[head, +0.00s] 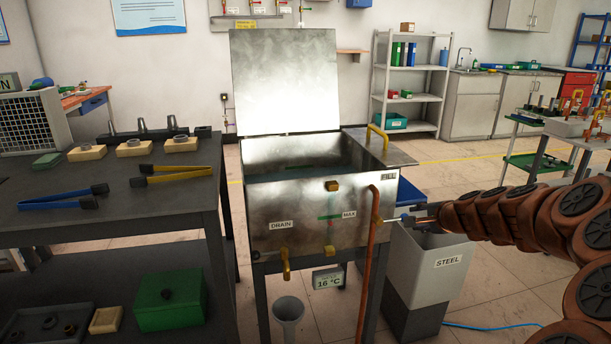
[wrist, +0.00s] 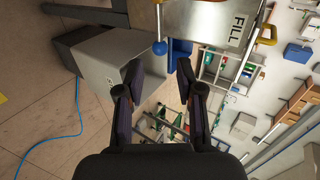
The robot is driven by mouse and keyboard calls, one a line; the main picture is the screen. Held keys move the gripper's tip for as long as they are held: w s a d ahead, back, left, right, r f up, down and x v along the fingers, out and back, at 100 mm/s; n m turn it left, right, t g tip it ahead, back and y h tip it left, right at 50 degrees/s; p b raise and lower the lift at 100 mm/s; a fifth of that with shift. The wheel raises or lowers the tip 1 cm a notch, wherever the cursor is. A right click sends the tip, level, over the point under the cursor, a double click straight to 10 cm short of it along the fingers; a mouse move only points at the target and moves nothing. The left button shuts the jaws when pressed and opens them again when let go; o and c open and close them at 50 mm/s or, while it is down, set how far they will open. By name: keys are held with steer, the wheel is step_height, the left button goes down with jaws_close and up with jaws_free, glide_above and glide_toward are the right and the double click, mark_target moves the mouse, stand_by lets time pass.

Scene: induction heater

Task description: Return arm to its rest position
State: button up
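My arm (head: 502,212) reaches in from the right edge in the head view, its far end close to the right side of the metal tank (head: 290,212). My gripper (wrist: 160,82) shows in the wrist view with its two dark fingers spread apart and nothing between them. A lever with a blue ball knob (wrist: 159,47) is just beyond the fingertips, apart from them in the picture. The tank's FILL label (wrist: 237,30) shows at the upper right of the wrist view. In the head view my gripper's fingers are too small to make out clearly.
The grey STEEL bin (head: 432,262) stands below my arm, right of the tank. The tank's lid (head: 286,82) stands open. A dark bench (head: 120,208) with blue tongs (head: 62,198) and yellow tongs (head: 178,174) is at the left. A green-shelved cart (head: 535,162) stands behind my arm.

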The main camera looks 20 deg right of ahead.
steer(key=s+a+r+n+g+y+p, duration=0.1)
steer(key=a+r+n+y+p, duration=0.2)
steer(key=a, duration=0.7)
steer(key=s+a+r+n+g+y+p, duration=0.1)
steer(key=a+r+n+p, duration=0.35)
steer(key=a, duration=0.45)
steer(key=s+a+r+n+g+y+p, duration=0.1)
steer(key=s+a+r+n+g+p, duration=0.1)
steer(key=s+a+p, duration=0.3)
steer(key=s+a+r+n+g+p, duration=0.1)
steer(key=s+a+r+n+g, duration=0.1)
steer(key=s+a, duration=0.35)
steer(key=s+a+r+n+g+h+p, duration=0.1)
steer(key=s+p, duration=0.3)
steer(key=s, duration=0.4)
steer(key=s+a+r+n+g+h+p, duration=0.1)
steer(key=s+r+n+g+p, duration=0.2)
steer(key=s, duration=0.5)
steer(key=s+a+r+n+g+h+p, duration=0.1)
steer(key=s+r+n+g+h+p, duration=0.1)
steer(key=s+p, duration=0.3)
steer(key=s+r+n+g, duration=0.1)
steer(key=s, duration=0.2)
steer(key=shift+s+a+r, duration=0.2)
steer(key=shift+r, duration=0.05)
steer(key=shift+o, duration=0.4)
steer(key=shift+s, duration=0.1)
